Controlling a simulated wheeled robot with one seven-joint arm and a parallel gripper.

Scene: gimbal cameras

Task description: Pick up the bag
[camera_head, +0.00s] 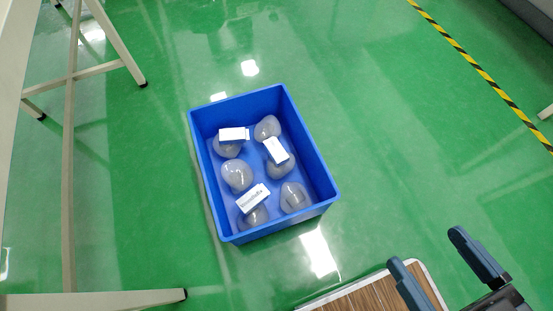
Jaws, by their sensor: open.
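Several greyish translucent rounded bags lie in a blue crate (331,200) on the green floor, near the middle of the view. One bag (236,175) lies left of centre, one bag (294,197) at the lower right, and one bag (267,128) at the upper right. Three white labelled boxes or tags (253,198) lie on or against other bags and partly cover them. My gripper (437,258) is at the lower right, its two dark blue-grey fingers spread wide. It is empty and well apart from the crate.
A wood-grained surface with a pale rim (375,297) is at the bottom right, near my gripper. Pale table legs (112,40) stand at the left. Yellow-black floor tape (480,70) runs along the upper right. Floor around the crate is mostly clear.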

